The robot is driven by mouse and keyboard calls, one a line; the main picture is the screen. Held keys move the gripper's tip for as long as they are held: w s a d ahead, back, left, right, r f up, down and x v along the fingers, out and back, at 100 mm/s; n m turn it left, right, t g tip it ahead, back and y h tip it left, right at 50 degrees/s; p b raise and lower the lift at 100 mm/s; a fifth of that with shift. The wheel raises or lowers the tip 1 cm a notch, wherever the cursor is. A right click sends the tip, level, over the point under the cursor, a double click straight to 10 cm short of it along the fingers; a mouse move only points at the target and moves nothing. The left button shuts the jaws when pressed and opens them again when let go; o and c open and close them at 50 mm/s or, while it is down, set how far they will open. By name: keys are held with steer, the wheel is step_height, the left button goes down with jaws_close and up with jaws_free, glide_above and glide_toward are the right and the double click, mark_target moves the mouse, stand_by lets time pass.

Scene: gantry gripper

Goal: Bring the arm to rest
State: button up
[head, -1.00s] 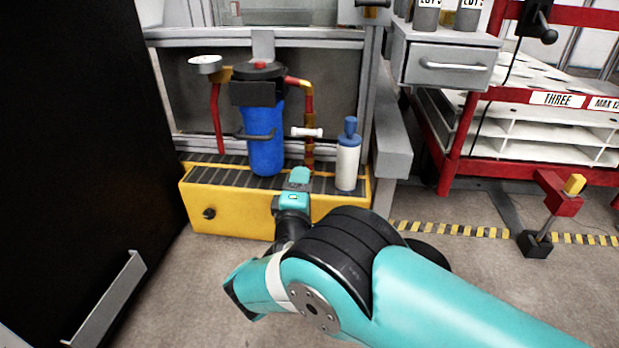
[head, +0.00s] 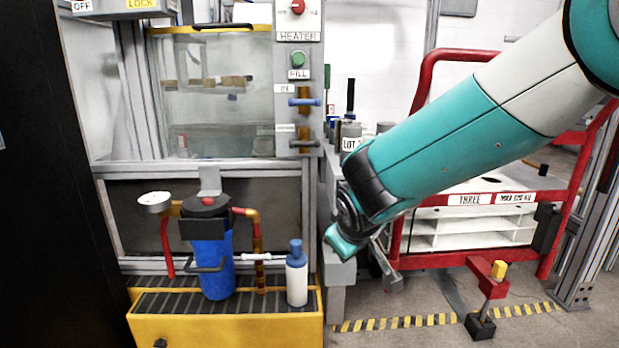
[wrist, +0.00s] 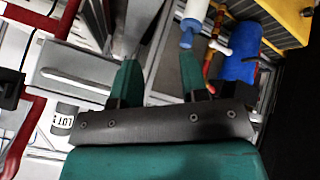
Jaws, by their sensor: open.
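My arm is teal, grey and black. In the head view it reaches in from the upper right, and its wrist end hangs down in front of the grey drawer cabinet, right of the white bottle with a blue cap (head: 297,275). In the wrist view my gripper (wrist: 158,76) is open, with its two teal fingers apart and nothing between them. The bottle shows beyond the fingers in the wrist view (wrist: 194,14). In the head view the fingers are hard to make out.
A glass-fronted tank (head: 215,100) is above. A red-framed cart (head: 425,85) stands behind my arm. A dark panel (head: 45,200) fills the left edge.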

steer(key=s+d+r+g+y+p, duration=0.1)
steer(key=s+d+r+g+p, duration=0.3)
steer(key=s, duration=0.6)
steer(key=s+d+r+g+y+p, duration=0.1)
steer(key=s+r+y, duration=0.1)
steer(key=s+r, duration=0.65)
steer(key=s+d+r+g+y+p, duration=0.1)
steer(key=s+d+r+g+p, duration=0.2)
steer(key=s, duration=0.8)
step_height(320, 180, up, 38)
steer(key=p, duration=3.7)
steer(key=shift+a+f+m+p, duration=0.15)
steer(key=shift+a+m+p, duration=0.15)
steer(key=shift+m, duration=0.1)
